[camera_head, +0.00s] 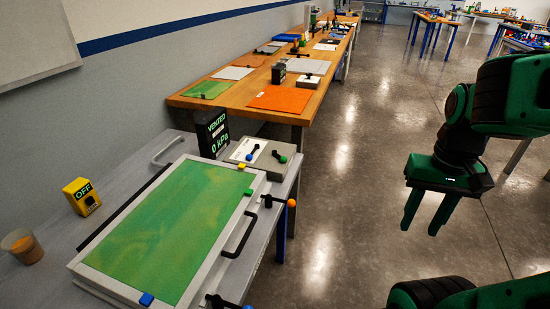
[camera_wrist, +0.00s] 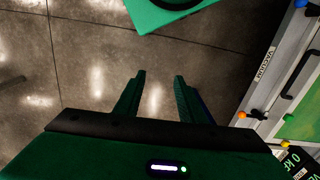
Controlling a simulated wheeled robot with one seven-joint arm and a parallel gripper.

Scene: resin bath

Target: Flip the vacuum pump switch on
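The vacuum pump switch (camera_head: 82,196) is a small yellow box with a black knob and a display reading "OFF". It stands on the grey bench at the left in the head view, beyond the far long side of the green-topped tray (camera_head: 170,235). A black gauge display (camera_head: 213,134) reads "VENTED" and "0 kPa". My gripper (camera_head: 424,225) is open and empty, over the floor well to the right of the bench. In the wrist view my gripper (camera_wrist: 158,80) has its fingers apart with only floor between them.
An orange-brown cup (camera_head: 22,246) stands near the switch. A grey valve box (camera_head: 258,155) with levers sits behind the tray. An orange-knobbed lever (camera_head: 291,203) and black handle (camera_head: 240,236) stick out at the tray's right side. A wooden table (camera_head: 240,87) stands behind. The floor (camera_head: 345,190) between is clear.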

